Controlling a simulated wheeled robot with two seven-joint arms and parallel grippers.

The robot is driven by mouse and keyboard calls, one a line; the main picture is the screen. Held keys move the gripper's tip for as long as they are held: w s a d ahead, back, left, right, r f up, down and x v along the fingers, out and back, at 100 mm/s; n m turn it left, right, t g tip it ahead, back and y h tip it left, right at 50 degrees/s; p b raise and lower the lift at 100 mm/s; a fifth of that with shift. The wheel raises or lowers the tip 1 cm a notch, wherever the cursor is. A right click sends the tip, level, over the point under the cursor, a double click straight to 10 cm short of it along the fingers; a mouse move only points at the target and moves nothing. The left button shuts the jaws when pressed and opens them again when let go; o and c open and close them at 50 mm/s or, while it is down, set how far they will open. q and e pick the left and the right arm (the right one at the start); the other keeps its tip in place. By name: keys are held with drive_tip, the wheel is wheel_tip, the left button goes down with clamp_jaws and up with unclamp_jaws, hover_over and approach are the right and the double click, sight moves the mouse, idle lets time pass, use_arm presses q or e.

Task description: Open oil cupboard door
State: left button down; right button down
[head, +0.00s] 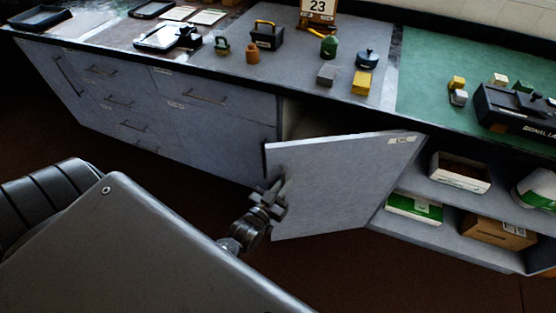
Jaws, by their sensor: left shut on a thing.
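The grey cupboard door (340,180) stands swung out from the cabinet front, hinged at its right side, with a small label (402,140) at its top right corner. A dark gap (305,118) shows behind its top edge; most of the inside is hidden by the door. My left gripper (277,192) is at the door's free left edge, shut on what seems to be the door handle, which the fingers mostly hide. My right gripper is out of view.
Closed drawers with bar handles (205,97) are left of the door. Open shelves at right hold a white box (460,172), a green box (414,207) and a cardboard box (498,232). Small containers, such as a black toolbox (267,36), stand on the counter. The floor before the door is clear.

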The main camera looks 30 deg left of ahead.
use_arm(q)
drive_tip(key=shift+s+d+p, duration=0.2)
drive_tip(key=shift+s+d, duration=0.6)
drive_tip(key=shift+d, duration=0.2)
drive_tip(key=shift+s+d+p, duration=0.15)
drive_tip(key=shift+s+d, duration=0.65)
drive_tip(key=shift+d, duration=0.15)
drive_tip(key=c, duration=1.6)
unclamp_jaws()
drive_tip(key=s+b, duration=0.1)
drive_tip(key=s, duration=0.9)
drive_tip(key=shift+s, duration=0.4)
